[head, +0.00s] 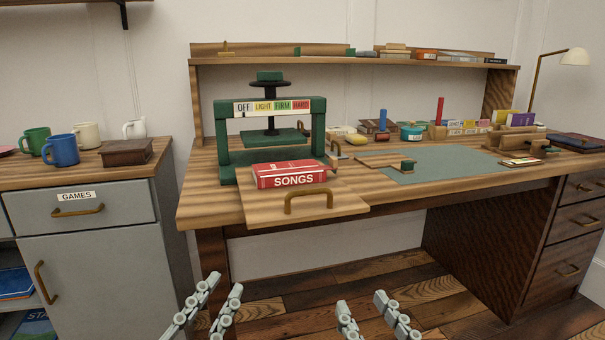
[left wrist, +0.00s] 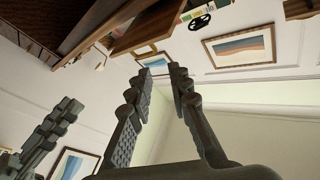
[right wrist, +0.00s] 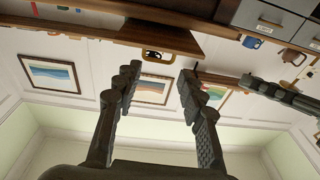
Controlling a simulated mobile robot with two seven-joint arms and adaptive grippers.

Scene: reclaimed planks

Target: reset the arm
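My left gripper (head: 225,282) is low in the head view, in front of the desk and below the pull-out board. Its fingers are apart with nothing between them; the left wrist view also shows this gap (left wrist: 160,70). My right gripper (head: 361,299) is low at centre, to the right of the left one. Its fingers are apart and empty, as in the right wrist view (right wrist: 161,73). Both grippers are clear of the desk things. A green press (head: 222,130) stands on the desk, with a red SONGS book (head: 291,175) lying at its front.
The wooden board (head: 338,204) with a brass handle juts from the desk front. A grey cabinet (head: 85,265) with several mugs stands at left. Books and small items crowd the desk's back right, around a grey-green mat (head: 440,163). Floor shows under the desk.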

